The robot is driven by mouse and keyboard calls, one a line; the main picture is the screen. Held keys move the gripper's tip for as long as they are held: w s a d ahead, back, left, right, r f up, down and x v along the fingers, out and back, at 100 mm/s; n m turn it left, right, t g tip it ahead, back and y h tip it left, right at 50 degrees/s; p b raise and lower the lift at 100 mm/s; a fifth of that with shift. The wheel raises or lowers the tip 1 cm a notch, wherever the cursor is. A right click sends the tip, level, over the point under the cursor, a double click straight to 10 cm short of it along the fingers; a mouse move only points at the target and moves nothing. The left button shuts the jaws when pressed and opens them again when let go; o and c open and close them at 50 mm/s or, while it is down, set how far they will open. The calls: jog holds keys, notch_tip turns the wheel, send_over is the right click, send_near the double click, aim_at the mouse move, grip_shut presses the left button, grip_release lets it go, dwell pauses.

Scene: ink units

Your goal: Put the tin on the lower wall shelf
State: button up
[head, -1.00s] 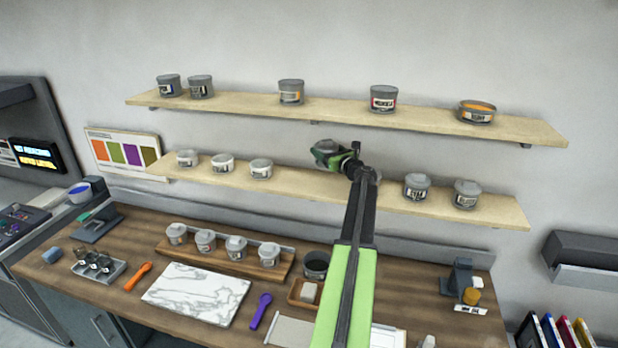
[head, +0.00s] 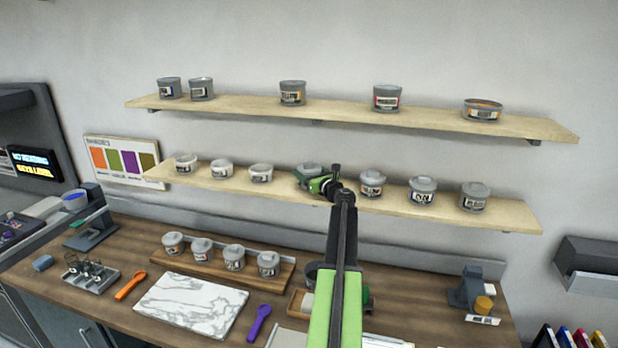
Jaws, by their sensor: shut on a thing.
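The grey tin (head: 307,170) is in my gripper (head: 318,184), at the middle of the lower wall shelf (head: 511,212). My green jaws are shut on it from its near right side and hide part of it. The tin appears upright, at the level of the shelf board. I cannot tell whether its base touches the board. A lidded tub (head: 372,183) stands close to the right of my gripper, and a small white-labelled tub (head: 260,173) stands to its left.
More tubs stand on the lower shelf at both sides. The bench below carries a marble slab (head: 190,305), a rack of tubs (head: 280,283) and spatulas.

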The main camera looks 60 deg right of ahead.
jog(key=shift+f, duration=0.1)
jog(key=o, duration=2)
jog(key=shift+s+a+r, duration=0.15)
jog(key=shift+s+r, duration=0.05)
jog(key=shift+s, duration=0.05)
jog(key=v, duration=1.1)
jog(key=shift+s+a+f, duration=0.1)
jog(key=shift+s, duration=0.15)
